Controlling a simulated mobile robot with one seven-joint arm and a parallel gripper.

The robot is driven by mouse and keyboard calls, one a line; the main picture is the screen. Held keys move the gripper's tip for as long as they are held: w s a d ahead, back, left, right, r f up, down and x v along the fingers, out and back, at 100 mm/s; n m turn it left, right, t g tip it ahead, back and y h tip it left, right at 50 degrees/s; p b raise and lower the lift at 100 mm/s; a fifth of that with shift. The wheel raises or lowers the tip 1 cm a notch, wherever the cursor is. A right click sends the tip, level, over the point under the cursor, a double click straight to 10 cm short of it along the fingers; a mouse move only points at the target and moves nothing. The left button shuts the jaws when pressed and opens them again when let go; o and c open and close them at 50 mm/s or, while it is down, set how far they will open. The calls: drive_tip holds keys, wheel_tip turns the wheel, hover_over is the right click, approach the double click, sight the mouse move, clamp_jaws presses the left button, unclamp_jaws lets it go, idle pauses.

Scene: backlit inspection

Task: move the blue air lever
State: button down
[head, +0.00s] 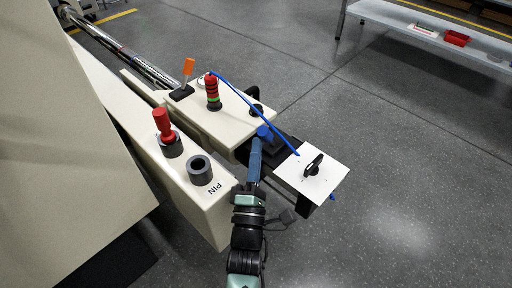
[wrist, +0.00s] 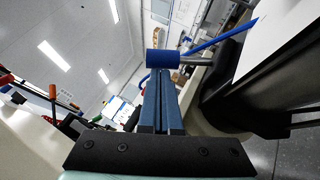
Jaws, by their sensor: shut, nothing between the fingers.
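The blue air lever (head: 265,132) shows in the head view as a small blue handle at the end of the cream housing. In the wrist view its blue cylindrical grip (wrist: 162,59) lies crosswise on a grey metal stem running to the right. My gripper (head: 256,142) comes from below in the head view, its tips just below and left of the blue handle. In the wrist view my gripper (wrist: 161,72) has its blue fingers together, nothing between them, tips right at the grip. I cannot tell whether they touch it.
A white plate with a black knob (head: 314,165) stands to the right. A blue hose (head: 250,105) crosses above. Open floor lies right.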

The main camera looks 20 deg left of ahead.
sight(268, 130)
drive_tip(key=shift+r, duration=0.2)
drive_tip(key=r+p, duration=0.1)
drive_tip(key=p, duration=0.2)
drive_tip(key=w+m+g+h+p, duration=0.1)
drive_tip(key=p, duration=0.1)
drive_tip(key=r+m+p, duration=0.1)
drive_tip(key=p, duration=0.2)
drive_tip(key=shift+w+d+r+g+h+p, duration=0.2)
drive_tip(key=shift+d+r+g+h+p, duration=0.1)
drive_tip(key=shift+g, duration=0.1)
drive_tip(key=w+m+g+p, duration=0.1)
drive_tip(key=p, duration=0.3)
drive_tip(key=w+r+m+g+p, duration=0.1)
drive_tip(key=p, duration=0.4)
drive_tip(key=shift+d+r+g+h, duration=0.15)
drive_tip(key=shift+d+g+h, duration=0.15)
drive_tip(key=w+g+p, duration=0.1)
drive_tip(key=p, duration=0.1)
drive_tip(key=w+m+g+p, duration=0.1)
drive_tip(key=p, duration=0.2)
drive_tip(key=shift+d, duration=0.35)
drive_tip(key=g, duration=0.1)
drive_tip(key=w+m+g+p, duration=0.1)
drive_tip(key=shift+w+d+m+g, duration=0.3)
drive_tip(key=shift+d, duration=0.1)
drive_tip(key=shift+w, duration=0.3)
